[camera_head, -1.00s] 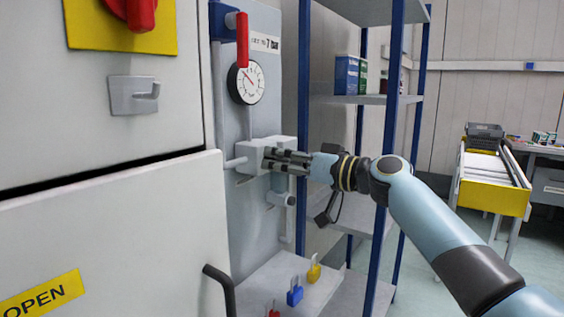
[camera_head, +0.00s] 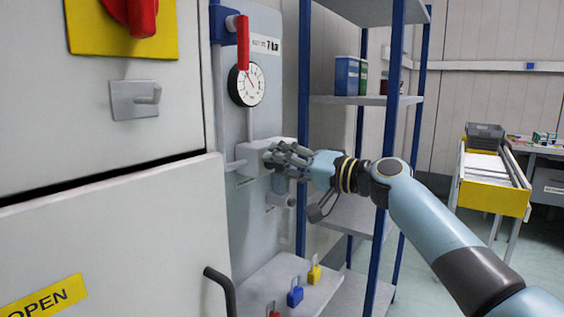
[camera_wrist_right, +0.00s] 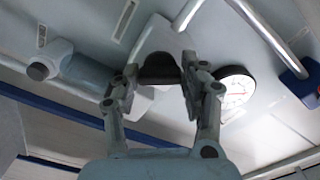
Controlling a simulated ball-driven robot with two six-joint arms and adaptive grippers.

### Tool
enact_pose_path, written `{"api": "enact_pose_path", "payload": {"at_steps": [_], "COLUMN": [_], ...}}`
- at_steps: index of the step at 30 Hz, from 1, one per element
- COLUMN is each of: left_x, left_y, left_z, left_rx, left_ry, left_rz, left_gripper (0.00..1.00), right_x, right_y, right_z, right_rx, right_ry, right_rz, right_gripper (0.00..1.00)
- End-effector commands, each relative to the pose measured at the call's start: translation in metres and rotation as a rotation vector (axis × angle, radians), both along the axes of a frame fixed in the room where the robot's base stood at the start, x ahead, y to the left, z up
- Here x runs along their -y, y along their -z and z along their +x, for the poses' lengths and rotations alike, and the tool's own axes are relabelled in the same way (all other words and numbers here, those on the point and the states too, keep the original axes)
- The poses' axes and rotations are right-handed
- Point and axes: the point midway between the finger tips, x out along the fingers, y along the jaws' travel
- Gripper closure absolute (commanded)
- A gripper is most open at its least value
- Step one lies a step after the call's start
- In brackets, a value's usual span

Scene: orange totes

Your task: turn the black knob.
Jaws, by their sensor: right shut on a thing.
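The black knob (camera_wrist_right: 159,66) sits on a light grey valve block (camera_head: 248,158) on the wall panel. In the right wrist view it lies between my two fingertips, dark and rounded. My right gripper (camera_head: 274,158) is shut on the knob, with its fingers reaching in from the right and rolled at an angle. In the head view the fingers hide most of the knob. My left gripper is in neither view.
A round gauge (camera_head: 246,84) and a red lever (camera_head: 242,42) are above the block. A grey valve fitting (camera_wrist_right: 58,58) sits close beside it. A blue-post shelf (camera_head: 377,190) stands just right. Padlocks (camera_head: 295,293) rest on a ledge below.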

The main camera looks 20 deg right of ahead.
Motion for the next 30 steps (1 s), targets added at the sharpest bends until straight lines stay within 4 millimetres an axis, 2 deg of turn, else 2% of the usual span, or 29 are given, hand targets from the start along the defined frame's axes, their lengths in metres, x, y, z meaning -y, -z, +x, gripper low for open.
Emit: {"api": "enact_pose_path", "payload": {"at_steps": [30], "left_x": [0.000], "left_y": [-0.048], "left_z": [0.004], "left_rx": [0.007], "left_ry": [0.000], "left_rz": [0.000], "left_gripper": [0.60], "right_x": [0.000], "right_y": [-0.001], "right_z": [0.000], "right_rx": [-0.595], "right_ry": [0.002], "right_rz": [0.761], "right_gripper": [0.88]}}
